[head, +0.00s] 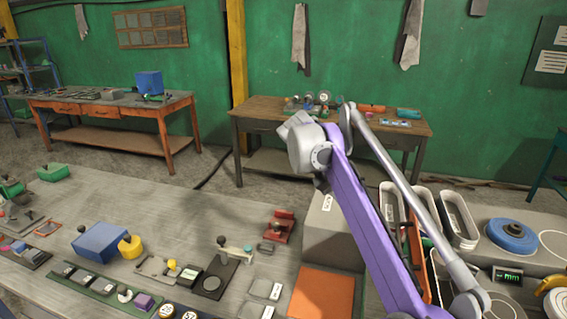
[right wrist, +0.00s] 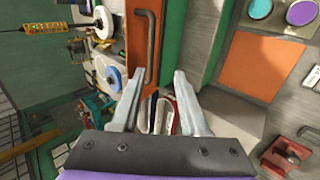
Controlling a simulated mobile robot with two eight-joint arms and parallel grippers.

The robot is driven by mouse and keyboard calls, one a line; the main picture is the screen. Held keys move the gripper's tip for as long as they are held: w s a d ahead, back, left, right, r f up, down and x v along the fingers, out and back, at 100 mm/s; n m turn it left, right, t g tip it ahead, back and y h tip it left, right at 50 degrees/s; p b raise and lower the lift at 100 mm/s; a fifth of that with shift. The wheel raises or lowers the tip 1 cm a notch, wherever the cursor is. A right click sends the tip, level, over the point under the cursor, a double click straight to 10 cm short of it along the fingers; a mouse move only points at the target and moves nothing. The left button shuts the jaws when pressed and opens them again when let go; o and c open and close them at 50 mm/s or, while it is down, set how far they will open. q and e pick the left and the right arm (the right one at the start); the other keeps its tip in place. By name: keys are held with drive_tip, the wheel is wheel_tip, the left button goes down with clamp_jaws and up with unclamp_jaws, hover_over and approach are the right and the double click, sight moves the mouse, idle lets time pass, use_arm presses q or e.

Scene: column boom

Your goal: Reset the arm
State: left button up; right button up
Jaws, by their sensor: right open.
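A purple arm (head: 362,225) with a grey rounded joint (head: 308,150) rises from the lower right of the head view. A long grey link (head: 400,180) slopes down to the right from its top. It appears to be my right arm. Its fingers cannot be made out clearly in the head view. In the right wrist view, my right gripper (right wrist: 155,78) has its two pale fingers apart with nothing held. White bins (right wrist: 155,115) show beyond and between the fingers. My left arm and left gripper are not in view.
The workbench (head: 180,205) holds a blue block (head: 100,240), a red vise (head: 279,225) and an orange square (head: 322,293). An orange upright bar (head: 414,250) and a blue disc (head: 512,236) stand right of the arm. Two tables (head: 105,105) (head: 258,118) stand behind.

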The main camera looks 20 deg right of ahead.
drive_tip(key=s+a+f+n+t+y, duration=0.2)
drive_tip(key=s+a+f, duration=0.3)
drive_tip(key=f, duration=0.4)
drive_tip(key=s+a+f+n+t+y, duration=0.2)
drive_tip(key=s+a+f+t, duration=0.3)
drive_tip(key=f, duration=0.3)
drive_tip(key=s+a+f+n+t+y, duration=0.2)
drive_tip(key=s+a+f+t+y, duration=0.1)
drive_tip(key=s+a+f, duration=0.2)
wheel_tip(320, 180, down, 5)
drive_tip(key=shift+s+a+r+n+t, duration=0.15)
drive_tip(key=shift+s+a+n+t, duration=0.2)
drive_tip(key=shift+s, duration=0.7)
